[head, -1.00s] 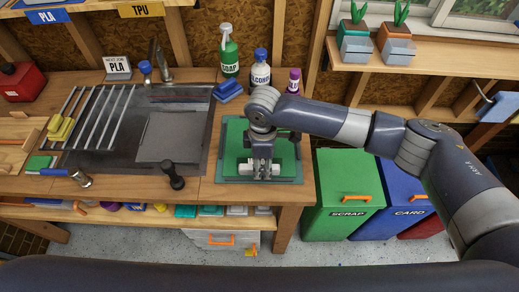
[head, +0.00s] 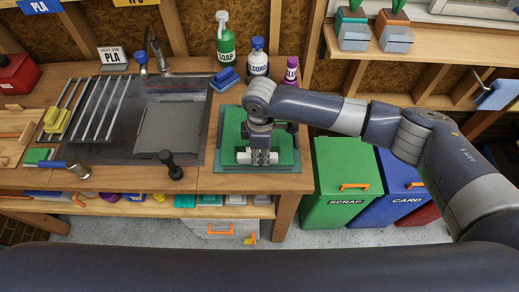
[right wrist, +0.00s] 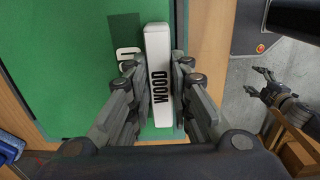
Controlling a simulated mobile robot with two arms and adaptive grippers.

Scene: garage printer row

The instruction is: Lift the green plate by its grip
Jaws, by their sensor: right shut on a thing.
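The green plate (head: 230,135) lies flat on a dark base on the right part of the bench in the head view. It also fills the left of the right wrist view (right wrist: 60,70). Its white grip (right wrist: 158,70), lettered WOOD, runs between the fingers there and shows at the plate's front edge in the head view (head: 262,157). My right gripper (right wrist: 158,85) is shut on the grip, one finger on each side. My left gripper (right wrist: 254,81) shows at the right of the right wrist view, open and empty over the floor. The right gripper hides part of the plate.
A soap bottle (head: 225,45), an alcohol bottle (head: 258,65) and a purple bottle (head: 290,72) stand behind the plate. A blue brush (head: 225,80) lies behind left. A sink (head: 170,130) is left. A scrap bin (head: 345,185) and card bin (head: 400,190) stand right.

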